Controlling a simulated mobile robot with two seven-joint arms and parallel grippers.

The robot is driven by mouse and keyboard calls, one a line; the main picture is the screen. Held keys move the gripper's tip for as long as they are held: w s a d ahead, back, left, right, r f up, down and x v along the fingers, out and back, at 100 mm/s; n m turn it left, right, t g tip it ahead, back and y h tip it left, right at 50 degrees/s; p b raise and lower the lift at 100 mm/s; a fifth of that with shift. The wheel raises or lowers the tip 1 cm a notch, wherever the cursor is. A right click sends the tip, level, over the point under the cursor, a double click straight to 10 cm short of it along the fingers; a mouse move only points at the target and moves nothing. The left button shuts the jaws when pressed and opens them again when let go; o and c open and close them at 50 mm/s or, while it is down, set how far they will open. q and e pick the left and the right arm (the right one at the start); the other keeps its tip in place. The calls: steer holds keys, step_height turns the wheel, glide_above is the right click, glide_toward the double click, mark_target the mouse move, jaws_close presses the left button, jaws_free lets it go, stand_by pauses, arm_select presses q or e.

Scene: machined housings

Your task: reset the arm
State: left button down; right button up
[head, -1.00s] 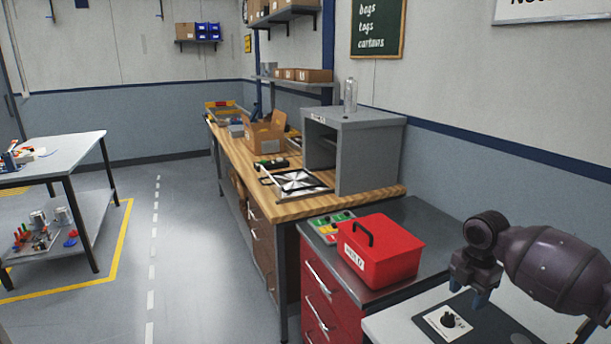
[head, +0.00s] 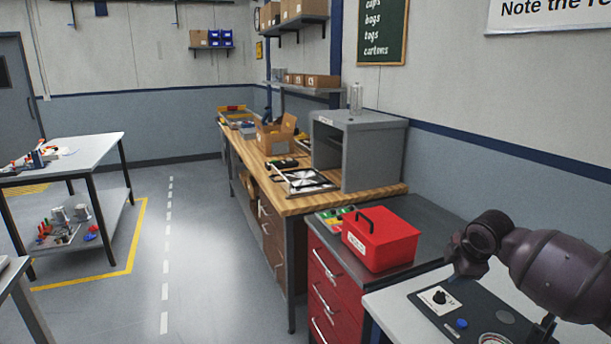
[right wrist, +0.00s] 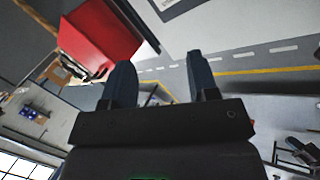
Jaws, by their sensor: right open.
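My right arm comes in from the right in the head view, above a light table. My right gripper (head: 466,264) is at its end, small and dark, partly hidden by the wrist. In the right wrist view its two dark fingers (right wrist: 158,62) are spread apart with nothing between them. The red toolbox (head: 380,240) with a black handle stands on the dark-topped cabinet, left of the gripper and apart from it. A red box-like thing (right wrist: 100,36) also shows beyond the fingers in the right wrist view. My left gripper is not in view.
The light table (head: 385,305) carries a dark panel (head: 475,318) with a black knob (head: 439,297). A red drawer cabinet (head: 333,285) adjoins a wooden workbench (head: 292,205) bearing a grey open-fronted box (head: 372,155). Another table (head: 75,155) stands left. The floor between is clear.

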steer(key=a+f+m+t+y, duration=0.1)
steer(key=a+m+t+y, duration=0.2)
steer(key=a, duration=0.4)
steer(key=s+a+f+m+t, duration=0.4)
steer(key=s+a, duration=0.1)
steer(key=s, duration=0.1)
steer(key=s+d+f+m+h, duration=0.1)
steer(key=s+f+m, duration=0.2)
steer(key=s+f, duration=0.3)
steer(key=s+d+f+m+h, duration=0.1)
steer(key=s+f, duration=0.5)
steer(key=s, duration=0.8)
steer(key=s+d+f+m+g+h, duration=0.1)
steer(key=s+d+f+m, duration=0.1)
steer(key=s+f+m, duration=0.2)
steer(key=s+f, duration=0.3)
steer(key=s, duration=0.3)
steer(key=shift+s+d+m+h, duration=0.25)
steer(key=shift+s+m+h, duration=0.05)
steer(key=shift+s+m, duration=0.1)
